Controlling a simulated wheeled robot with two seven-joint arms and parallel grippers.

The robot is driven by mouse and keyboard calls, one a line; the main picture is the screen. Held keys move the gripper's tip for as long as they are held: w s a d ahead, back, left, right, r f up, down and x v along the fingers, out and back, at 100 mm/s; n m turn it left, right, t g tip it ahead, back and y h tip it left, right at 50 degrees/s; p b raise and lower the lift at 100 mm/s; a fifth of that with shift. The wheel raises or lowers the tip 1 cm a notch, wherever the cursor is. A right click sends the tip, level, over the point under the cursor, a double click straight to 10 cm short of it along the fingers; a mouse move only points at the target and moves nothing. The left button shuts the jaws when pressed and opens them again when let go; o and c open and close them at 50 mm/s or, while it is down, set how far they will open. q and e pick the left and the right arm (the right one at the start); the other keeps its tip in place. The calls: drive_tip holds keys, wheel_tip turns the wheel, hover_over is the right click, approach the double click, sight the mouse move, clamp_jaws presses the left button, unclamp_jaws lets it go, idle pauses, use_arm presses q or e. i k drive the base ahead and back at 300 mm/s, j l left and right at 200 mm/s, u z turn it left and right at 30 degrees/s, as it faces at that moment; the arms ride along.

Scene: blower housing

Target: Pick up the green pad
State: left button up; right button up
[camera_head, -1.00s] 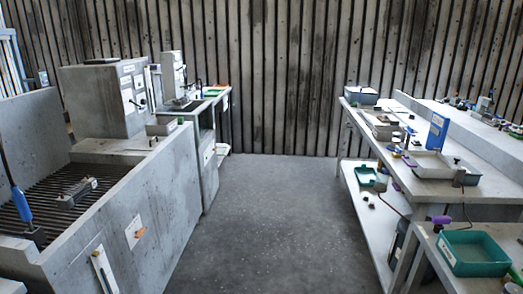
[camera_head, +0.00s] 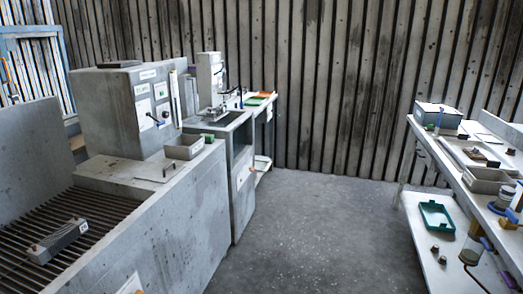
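A flat green item (camera_head: 256,101), which looks like the green pad, lies on the far bench (camera_head: 262,113) at the back left, beside a flat orange item (camera_head: 265,94). It is small and far off, so its exact shape is hard to tell. A smaller green object (camera_head: 208,137) shows at the grey bin nearer to me; I cannot tell what it is. Neither of my grippers is in view.
A grey machine cabinet (camera_head: 125,115) and a slatted grey tank (camera_head: 185,215) line the left. A workbench (camera_head: 430,150) with trays stands on the right; a green tray (camera_head: 436,228) sits on its lower shelf. The grey floor (camera_head: 310,225) between them is clear up to the wall.

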sight(208, 138)
drive_tip(key=i+u, duration=0.25)
drive_tip(key=i, duration=0.7)
drive_tip(key=u, duration=0.35)
